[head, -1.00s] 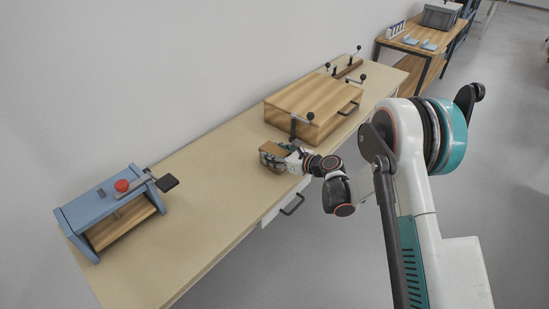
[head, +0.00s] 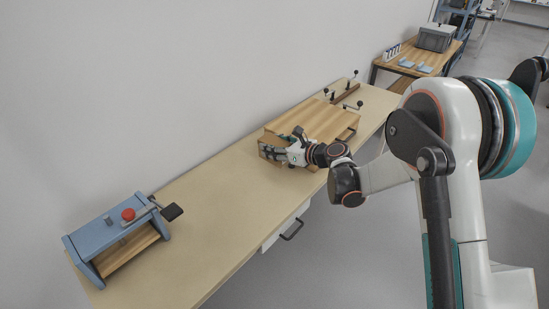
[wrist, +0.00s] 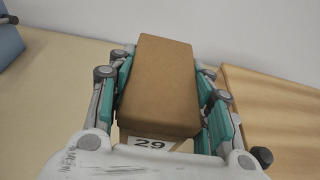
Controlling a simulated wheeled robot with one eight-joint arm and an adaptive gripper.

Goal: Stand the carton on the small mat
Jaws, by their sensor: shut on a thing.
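The brown carton (wrist: 158,85) is held between the two fingers of my gripper (wrist: 160,95) in the wrist view, its plain top face toward the camera. A white label reading 29 (wrist: 150,143) shows just below its near edge. In the head view my gripper (head: 275,152) is over the workbench, in front of the wooden box, and hides most of the carton. Flat blue pieces (head: 424,69) lie on the far table; I cannot tell whether one is the small mat.
The long workbench (head: 215,215) bears a wooden box (head: 315,120) with clamps and a blue fixture with a red knob (head: 115,230). Its middle is clear. A grey bin (head: 436,38) and white upright items (head: 392,53) stand on the far table.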

